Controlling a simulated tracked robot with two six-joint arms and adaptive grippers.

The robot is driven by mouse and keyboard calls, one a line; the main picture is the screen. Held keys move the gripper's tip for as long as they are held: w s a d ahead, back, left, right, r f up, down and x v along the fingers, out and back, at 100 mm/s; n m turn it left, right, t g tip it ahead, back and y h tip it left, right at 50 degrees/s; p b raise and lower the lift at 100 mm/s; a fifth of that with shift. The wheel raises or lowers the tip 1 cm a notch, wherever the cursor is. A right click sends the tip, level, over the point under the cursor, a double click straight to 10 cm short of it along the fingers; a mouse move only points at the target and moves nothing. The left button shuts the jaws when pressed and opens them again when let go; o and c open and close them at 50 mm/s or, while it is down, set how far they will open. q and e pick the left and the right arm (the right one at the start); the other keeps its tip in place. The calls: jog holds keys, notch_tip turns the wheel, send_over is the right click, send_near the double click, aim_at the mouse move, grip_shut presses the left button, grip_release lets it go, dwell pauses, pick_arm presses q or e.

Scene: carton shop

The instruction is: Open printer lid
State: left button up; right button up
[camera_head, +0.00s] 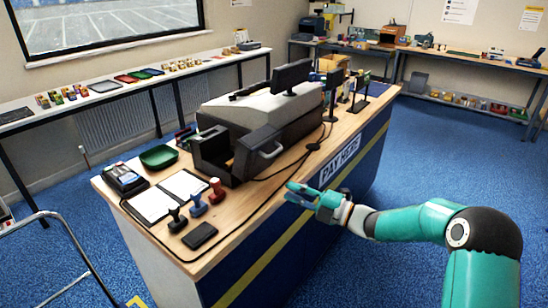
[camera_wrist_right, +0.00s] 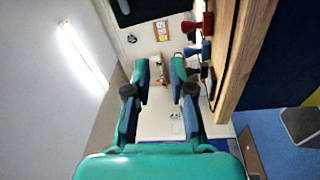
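A dark grey box-like device (camera_head: 222,155) stands near the front of the wooden counter. My left gripper is not in view.
The counter (camera_head: 245,210) holds a large grey register (camera_head: 262,112) with a monitor, a card terminal (camera_head: 125,180), a green tray (camera_head: 159,156), a clipboard (camera_head: 152,204) and stamps, including a red one (camera_head: 217,189). Black cables run along its right edge. Blue carpet at right is open.

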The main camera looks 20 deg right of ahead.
jog(key=t+h, duration=0.1)
send_near(275, 154)
jog(key=p+x, duration=0.5)
jog(key=x, duration=0.5)
jog(key=shift+w+d+f+p, duration=0.15)
jog(key=shift+w+p, duration=0.05)
jog(key=shift+p, duration=0.15)
jog(key=shift+w, duration=0.25)
jog(key=shift+c, duration=0.4)
grip_shut()
jog(key=shift+f, duration=0.1)
